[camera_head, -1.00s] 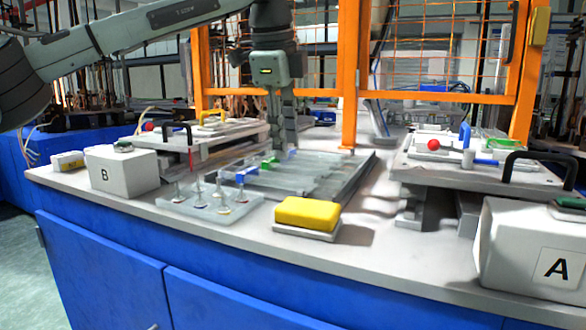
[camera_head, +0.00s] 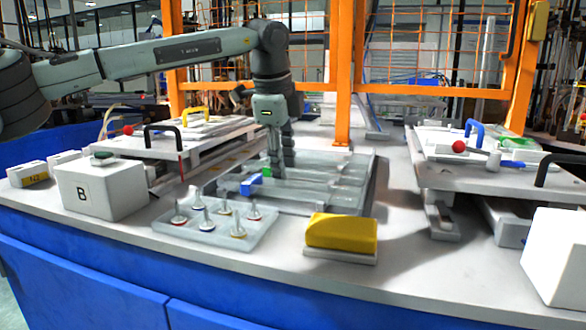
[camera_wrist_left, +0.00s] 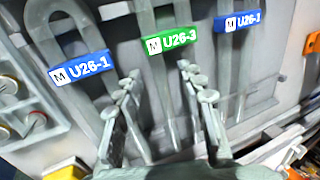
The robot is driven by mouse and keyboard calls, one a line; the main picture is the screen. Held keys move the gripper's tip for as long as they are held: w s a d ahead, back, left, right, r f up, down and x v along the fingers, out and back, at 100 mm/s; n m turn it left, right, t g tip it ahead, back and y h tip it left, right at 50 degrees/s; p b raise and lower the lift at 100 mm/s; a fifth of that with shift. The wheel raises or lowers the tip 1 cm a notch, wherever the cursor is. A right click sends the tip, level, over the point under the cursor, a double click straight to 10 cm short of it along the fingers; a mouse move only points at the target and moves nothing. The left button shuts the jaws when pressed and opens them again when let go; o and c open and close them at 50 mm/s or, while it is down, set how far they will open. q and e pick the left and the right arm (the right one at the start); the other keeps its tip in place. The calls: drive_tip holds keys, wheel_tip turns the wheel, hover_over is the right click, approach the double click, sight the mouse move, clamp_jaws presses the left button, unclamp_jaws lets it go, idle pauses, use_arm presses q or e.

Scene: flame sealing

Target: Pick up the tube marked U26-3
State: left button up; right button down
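The tube marked U26-3 is a clear U-shaped tube with a green label (camera_wrist_left: 171,41), lying on the tray (camera_head: 300,207). Its green label also shows in the head view (camera_head: 266,171), beside my left gripper. My left gripper (camera_wrist_left: 158,73) is open in the left wrist view, with one finger on each side of the U26-3 tube's legs, below the label. I cannot tell whether the fingers touch it. In the head view my left gripper (camera_head: 281,168) points down over the tray. My right gripper is not in view.
A blue-labelled U26-1 tube (camera_wrist_left: 82,67) lies to the left, and another blue-labelled tube (camera_wrist_left: 243,21) to the right. A rack with several pegs (camera_head: 215,232), a yellow block (camera_head: 341,231) and white box B (camera_head: 102,189) stand near the front edge. Orange fencing (camera_head: 343,75) stands behind.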

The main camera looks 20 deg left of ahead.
use_arm(q)
clamp_jaws()
drive_tip(key=shift+r, duration=0.1)
idle(0.4)
